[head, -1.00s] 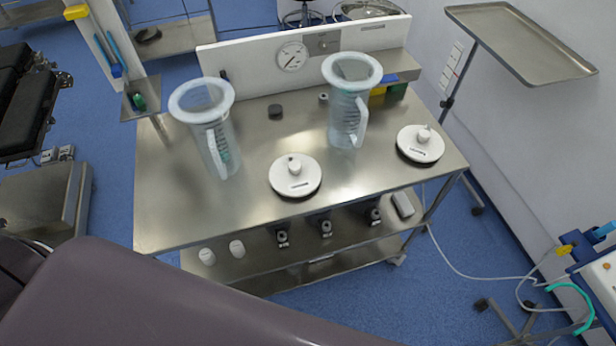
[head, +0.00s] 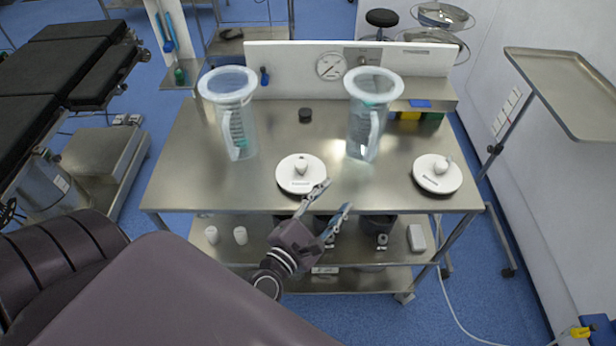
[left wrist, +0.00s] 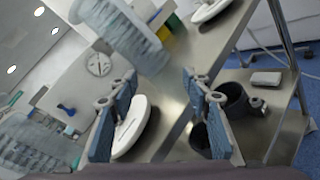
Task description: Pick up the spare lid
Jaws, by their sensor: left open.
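Two round white lids with knobs lie flat on the steel table (head: 200,190). One lid (head: 288,181) is near the middle of the front edge, the other lid (head: 437,180) near the right end. I cannot tell which is the spare. My left gripper (head: 333,198) is open and empty, just in front of the table's front edge, close to the middle lid and apart from it. In the left wrist view the open fingers (left wrist: 160,98) show, with the middle lid (left wrist: 138,125) partly hidden behind the left finger. My right gripper is not in view.
Two clear jugs, left (head: 237,130) and right (head: 362,125), stand behind the lids. A small black puck (head: 305,115) lies between them. A back panel (head: 290,60) with a gauge closes the far side. The lower shelf (head: 340,283) holds dark containers and white items.

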